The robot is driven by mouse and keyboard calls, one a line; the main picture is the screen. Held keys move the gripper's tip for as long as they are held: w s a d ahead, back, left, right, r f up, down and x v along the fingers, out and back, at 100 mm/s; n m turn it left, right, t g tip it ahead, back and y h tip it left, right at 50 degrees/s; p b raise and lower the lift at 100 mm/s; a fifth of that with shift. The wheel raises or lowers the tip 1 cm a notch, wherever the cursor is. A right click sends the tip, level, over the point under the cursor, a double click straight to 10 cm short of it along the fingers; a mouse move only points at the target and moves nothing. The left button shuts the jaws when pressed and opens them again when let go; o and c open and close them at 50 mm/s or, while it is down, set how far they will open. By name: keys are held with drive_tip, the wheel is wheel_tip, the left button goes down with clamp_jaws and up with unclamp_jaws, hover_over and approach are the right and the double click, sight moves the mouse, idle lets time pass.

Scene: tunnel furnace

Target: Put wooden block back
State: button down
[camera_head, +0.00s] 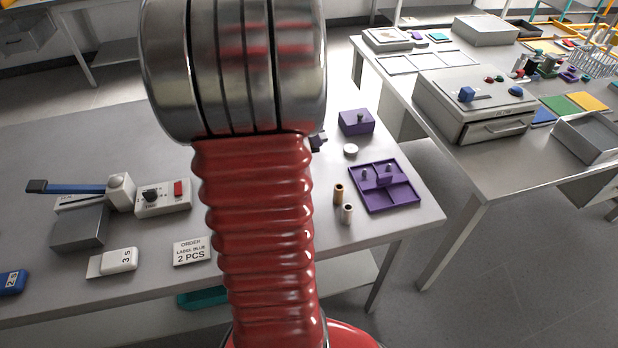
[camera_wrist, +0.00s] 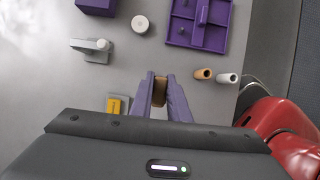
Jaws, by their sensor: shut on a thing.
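In the wrist view, my gripper (camera_wrist: 160,78) has two purple fingers closed on a small brown wooden block (camera_wrist: 159,91). The block sits between the fingertips, over the grey table; whether it touches the table I cannot tell. A small piece with a yellow face (camera_wrist: 117,105) lies just left of the fingers in the wrist view.
A purple divided tray (camera_head: 408,191) with pegs, a purple box (camera_head: 356,122), a white disc (camera_head: 351,150) and two small cylinders, tan (camera_head: 339,194) and pale (camera_head: 347,214), stand nearby. A grey latch-like fixture (camera_wrist: 92,48) is left of my gripper.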

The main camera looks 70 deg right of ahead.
drive_tip(key=shift+s, duration=0.2)
drive_tip(key=shift+s+f, duration=0.1)
drive_tip(key=shift+f, duration=0.25)
drive_tip(key=shift+d+f, duration=0.1)
drive_tip(key=shift+f, duration=2.7)
drive_tip(key=shift+f, duration=1.85)
drive_tip(key=shift+f, duration=0.15)
drive_tip(key=c, duration=1.7)
unclamp_jaws()
